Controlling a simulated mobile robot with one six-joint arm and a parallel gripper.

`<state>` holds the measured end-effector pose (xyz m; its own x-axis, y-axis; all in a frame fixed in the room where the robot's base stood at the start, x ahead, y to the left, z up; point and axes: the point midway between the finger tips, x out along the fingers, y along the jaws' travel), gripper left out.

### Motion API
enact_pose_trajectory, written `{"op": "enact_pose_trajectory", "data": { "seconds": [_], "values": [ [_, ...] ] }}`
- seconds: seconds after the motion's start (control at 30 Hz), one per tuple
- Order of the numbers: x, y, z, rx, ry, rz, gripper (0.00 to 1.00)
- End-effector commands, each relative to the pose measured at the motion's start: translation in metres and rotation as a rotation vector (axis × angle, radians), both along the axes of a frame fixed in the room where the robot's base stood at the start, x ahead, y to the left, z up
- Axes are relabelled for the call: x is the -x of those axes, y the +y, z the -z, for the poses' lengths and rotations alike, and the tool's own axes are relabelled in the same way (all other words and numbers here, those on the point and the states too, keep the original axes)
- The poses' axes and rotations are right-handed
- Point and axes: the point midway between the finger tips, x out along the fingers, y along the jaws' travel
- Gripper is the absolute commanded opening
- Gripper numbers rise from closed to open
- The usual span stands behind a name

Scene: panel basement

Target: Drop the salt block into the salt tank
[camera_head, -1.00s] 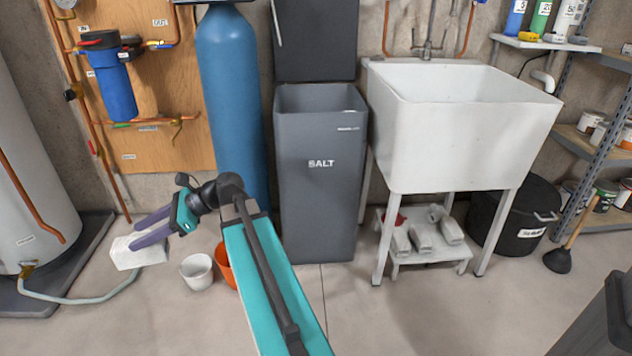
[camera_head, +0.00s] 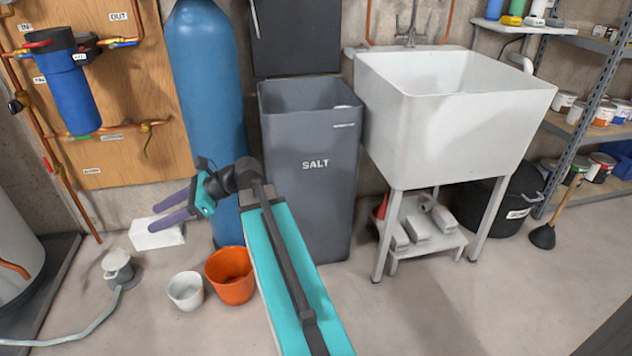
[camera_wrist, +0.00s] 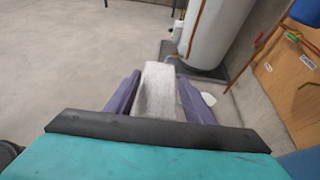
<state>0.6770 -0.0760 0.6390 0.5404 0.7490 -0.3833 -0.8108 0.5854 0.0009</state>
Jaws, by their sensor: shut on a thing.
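My gripper (camera_head: 178,211) is shut on the white salt block (camera_head: 150,234), holding it out to the left of the tank. In the wrist view the salt block (camera_wrist: 156,90) sits between the two purple fingers of my gripper (camera_wrist: 155,95). The grey salt tank (camera_head: 309,200), marked SALT, stands right of my gripper. Its lid (camera_head: 302,40) is raised against the wall and its top is open. The inside bottom of the tank is hidden.
A tall blue cylinder (camera_head: 205,90) stands left of the tank. A white sink (camera_head: 450,130) stands close on its right. An orange bucket (camera_head: 231,277) and a white bucket (camera_head: 185,291) are on the floor below my gripper. A grey hose (camera_head: 90,328) lies at left.

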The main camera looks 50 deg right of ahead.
Motion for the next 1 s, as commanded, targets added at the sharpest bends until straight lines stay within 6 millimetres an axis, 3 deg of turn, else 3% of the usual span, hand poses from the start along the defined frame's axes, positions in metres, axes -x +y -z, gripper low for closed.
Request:
{"op": "enact_pose_trajectory", "data": {
  "seconds": [0.67, 1.0],
  "values": [
    [-0.001, 0.003, -0.003, -0.004, -0.003, -0.004, 0.0],
    [-0.001, 0.003, -0.022, -0.004, -0.003, -0.004, 0.0]
  ]
}}
